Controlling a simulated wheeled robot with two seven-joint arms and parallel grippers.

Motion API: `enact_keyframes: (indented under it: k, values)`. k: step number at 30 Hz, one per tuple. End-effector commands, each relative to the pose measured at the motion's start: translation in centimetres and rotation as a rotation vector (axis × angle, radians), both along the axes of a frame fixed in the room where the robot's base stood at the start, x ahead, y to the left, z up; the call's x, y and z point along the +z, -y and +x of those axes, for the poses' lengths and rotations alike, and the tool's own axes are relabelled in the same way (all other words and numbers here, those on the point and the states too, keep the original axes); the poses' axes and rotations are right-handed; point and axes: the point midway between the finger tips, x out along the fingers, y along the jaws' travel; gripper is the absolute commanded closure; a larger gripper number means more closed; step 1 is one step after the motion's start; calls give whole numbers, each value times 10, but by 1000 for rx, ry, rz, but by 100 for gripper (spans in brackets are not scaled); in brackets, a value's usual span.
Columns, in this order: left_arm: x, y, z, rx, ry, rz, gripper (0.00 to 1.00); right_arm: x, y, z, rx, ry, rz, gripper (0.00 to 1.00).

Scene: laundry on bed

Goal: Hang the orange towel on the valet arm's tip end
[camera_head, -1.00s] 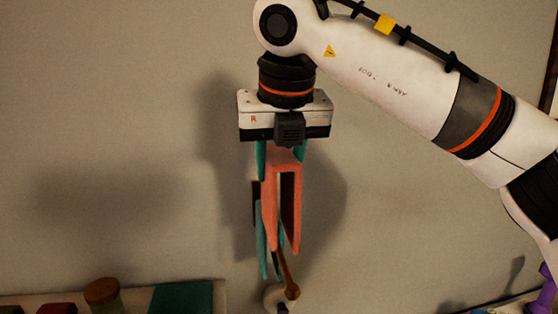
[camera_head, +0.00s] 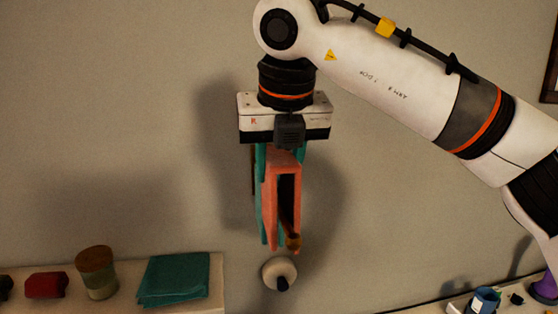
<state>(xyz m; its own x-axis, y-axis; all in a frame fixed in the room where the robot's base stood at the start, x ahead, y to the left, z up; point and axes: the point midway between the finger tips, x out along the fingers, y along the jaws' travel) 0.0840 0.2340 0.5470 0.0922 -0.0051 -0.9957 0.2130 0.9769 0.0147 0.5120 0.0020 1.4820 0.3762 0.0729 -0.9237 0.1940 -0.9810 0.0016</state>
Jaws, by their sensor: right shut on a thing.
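My right gripper (camera_head: 281,152) points straight down and is shut on the top fold of the orange towel (camera_head: 270,195). The towel hangs in two halves with a dark gap between them. The valet arm's brown rounded tip (camera_head: 294,242) shows at the lower end of this gap. I cannot tell whether it touches the cloth. The rest of the arm is mostly hidden by the towel. A teal strip (camera_head: 260,215) shows behind the towel's left edge; I cannot tell what it belongs to. My left gripper is out of view.
A shelf at lower left holds a folded teal cloth (camera_head: 175,278), a jar with a brown lid (camera_head: 96,272) and a red item (camera_head: 46,285). Small items, including a blue cup (camera_head: 485,300), stand at lower right.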

Motion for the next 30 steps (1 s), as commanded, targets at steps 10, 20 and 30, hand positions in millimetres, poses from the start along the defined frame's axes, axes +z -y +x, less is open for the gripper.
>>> enact_keyframes:
  k: [10,20,30]
  values:
    - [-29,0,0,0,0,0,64,-32,0,0,-1,0,0,97]
    - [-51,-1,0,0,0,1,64,-57,0,0,-1,0,0,97]
    - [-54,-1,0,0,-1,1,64,-61,0,0,0,0,0,97]
